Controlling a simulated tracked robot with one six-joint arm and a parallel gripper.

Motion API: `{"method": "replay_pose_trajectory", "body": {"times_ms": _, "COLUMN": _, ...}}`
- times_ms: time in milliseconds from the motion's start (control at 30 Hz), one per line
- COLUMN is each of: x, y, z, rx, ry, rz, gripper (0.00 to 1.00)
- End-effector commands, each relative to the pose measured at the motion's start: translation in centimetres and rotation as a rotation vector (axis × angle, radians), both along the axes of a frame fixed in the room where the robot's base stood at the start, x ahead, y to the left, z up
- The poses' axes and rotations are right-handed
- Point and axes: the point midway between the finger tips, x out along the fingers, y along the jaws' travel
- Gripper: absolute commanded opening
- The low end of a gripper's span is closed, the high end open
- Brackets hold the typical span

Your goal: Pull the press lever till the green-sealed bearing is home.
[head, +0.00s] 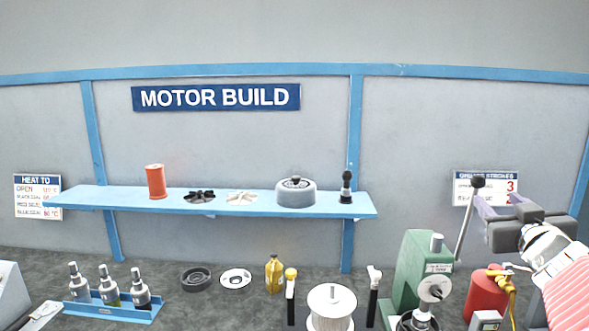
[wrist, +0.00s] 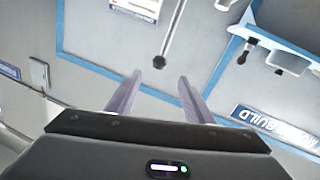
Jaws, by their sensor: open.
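The green press (head: 410,262) stands at the bench's right of centre. Its lever (head: 464,230) leans up and right to a black knob (head: 478,182). My gripper (head: 488,216) is open and empty, just right of the lever below the knob in the head view. In the wrist view my gripper (wrist: 160,78) is open, with the lever knob (wrist: 160,62) in line with the gap between the fingertips. I cannot tell how far beyond the tips it is. The press's lower part (head: 418,320) is cut off by the frame edge. I cannot make out a green-sealed bearing.
A red canister (head: 486,295) with yellow fittings stands right of the press, below my arm. A white spool (head: 331,308) stands left of it. A blue shelf (head: 100,198) with parts runs along the wall. A sign (head: 486,187) hangs behind the lever.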

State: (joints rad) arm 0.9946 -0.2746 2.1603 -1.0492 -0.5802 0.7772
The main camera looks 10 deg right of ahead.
Motion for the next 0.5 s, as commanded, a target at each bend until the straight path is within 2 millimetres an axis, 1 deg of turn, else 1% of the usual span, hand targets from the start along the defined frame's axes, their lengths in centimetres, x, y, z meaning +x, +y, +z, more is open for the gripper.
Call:
{"method": "replay_pose_trajectory", "body": {"times_ms": 267, "x": 0.5, "y": -0.4, "z": 0.0, "rx": 0.0, "ry": 0.001, "rz": -0.001, "gripper": 0.47}}
{"method": "replay_pose_trajectory", "body": {"times_ms": 367, "x": 1.2, "y": -0.8, "z": 0.0, "rx": 0.001, "ry": 0.0, "rz": -0.001, "gripper": 0.47}}
{"method": "replay_pose_trajectory", "body": {"times_ms": 500, "x": 2.5, "y": -1.5, "z": -0.1, "rx": 0.002, "ry": 0.001, "rz": -0.001, "gripper": 0.47}}
